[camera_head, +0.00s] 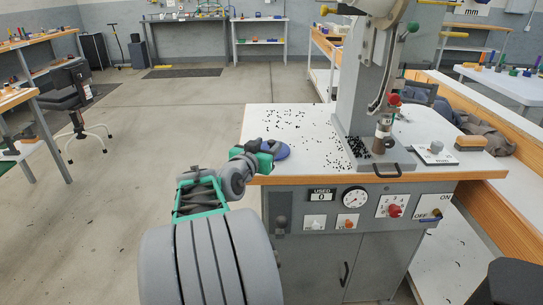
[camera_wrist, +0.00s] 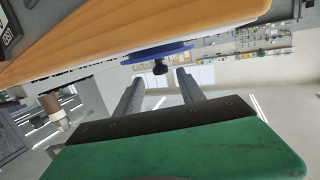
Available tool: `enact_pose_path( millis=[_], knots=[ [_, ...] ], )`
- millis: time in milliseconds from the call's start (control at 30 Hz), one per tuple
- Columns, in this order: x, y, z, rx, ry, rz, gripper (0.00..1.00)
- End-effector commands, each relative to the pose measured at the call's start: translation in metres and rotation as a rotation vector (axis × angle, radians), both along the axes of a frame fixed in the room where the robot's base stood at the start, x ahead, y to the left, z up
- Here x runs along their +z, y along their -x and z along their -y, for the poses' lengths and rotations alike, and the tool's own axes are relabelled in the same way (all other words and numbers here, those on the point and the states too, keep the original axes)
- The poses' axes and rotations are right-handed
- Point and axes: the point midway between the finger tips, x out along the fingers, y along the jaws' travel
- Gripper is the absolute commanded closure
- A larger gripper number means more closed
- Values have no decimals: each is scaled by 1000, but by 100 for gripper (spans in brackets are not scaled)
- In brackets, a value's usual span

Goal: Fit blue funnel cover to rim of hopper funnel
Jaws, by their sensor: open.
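The blue funnel cover (camera_head: 282,152) is a flat blue disc at the left front corner of the press table, beside my gripper. In the wrist view the blue cover (camera_wrist: 150,53) shows edge-on against the wooden table edge, with a dark knob (camera_wrist: 160,68) on it. My gripper (camera_wrist: 159,76) is open and empty, its two fingers pointing toward the knob, one on each side in the picture. In the head view my gripper (camera_head: 268,148) is partly hidden by its own links. A small cylinder, clear above and brown below (camera_head: 383,132), stands at the press column and looks like the hopper funnel; its rim is too small to judge.
Many small black eyelets (camera_head: 335,155) lie scattered on the white table top (camera_head: 305,140). The control panel (camera_head: 350,207) fronts the table.

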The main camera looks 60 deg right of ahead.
Motion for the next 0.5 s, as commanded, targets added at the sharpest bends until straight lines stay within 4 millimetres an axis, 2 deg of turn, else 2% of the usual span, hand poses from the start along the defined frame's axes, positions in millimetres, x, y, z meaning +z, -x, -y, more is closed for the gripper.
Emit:
enact_pose_path(
  millis=[100, 233, 500],
  knots=[
    [-7, -2, 22, -3, -3, -2, 54],
    [-8, -4, 40, 0, -2, -1, 54],
    [-9, -5, 43, 2, -3, -1, 55]
  ],
)
